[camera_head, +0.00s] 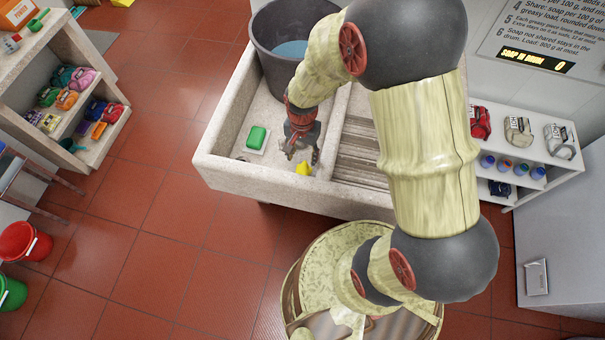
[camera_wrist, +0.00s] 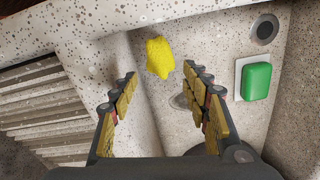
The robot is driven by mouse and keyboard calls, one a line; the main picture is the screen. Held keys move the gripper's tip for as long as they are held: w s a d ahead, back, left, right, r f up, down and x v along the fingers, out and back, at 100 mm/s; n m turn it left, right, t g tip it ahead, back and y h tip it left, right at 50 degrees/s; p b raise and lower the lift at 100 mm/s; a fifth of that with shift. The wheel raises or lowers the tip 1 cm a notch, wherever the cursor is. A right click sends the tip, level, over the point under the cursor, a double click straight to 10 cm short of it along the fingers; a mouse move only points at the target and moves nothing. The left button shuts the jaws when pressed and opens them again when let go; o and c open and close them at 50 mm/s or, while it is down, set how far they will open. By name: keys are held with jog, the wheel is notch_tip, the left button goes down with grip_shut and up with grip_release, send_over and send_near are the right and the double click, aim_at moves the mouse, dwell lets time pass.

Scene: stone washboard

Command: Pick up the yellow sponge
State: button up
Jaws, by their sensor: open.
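The yellow sponge (camera_head: 303,168) lies in the stone basin, close to its front wall. In the wrist view the yellow sponge (camera_wrist: 160,57) shows ahead of the fingertips, roughly in line with the gap between them. My gripper (camera_head: 302,150) reaches down into the basin just behind the sponge. In the wrist view my gripper (camera_wrist: 160,80) has its two fingers spread wide with nothing between them. I cannot tell whether a fingertip touches the sponge.
A green block (camera_head: 257,137) sits on a white dish to the left of my gripper. A dark bucket (camera_head: 270,70) stands at the back of the stone basin (camera_head: 208,160). The ribbed washboard (camera_head: 358,155) is to the right, past a stone divider.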

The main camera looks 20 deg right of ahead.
aim_at(302, 170)
notch_tip(302, 170, down, 12)
jog(key=b, duration=0.3)
jog(key=shift+b, duration=0.35)
jog(key=shift+r, duration=0.1)
jog(key=c, duration=0.3)
jog(key=shift+c, duration=1)
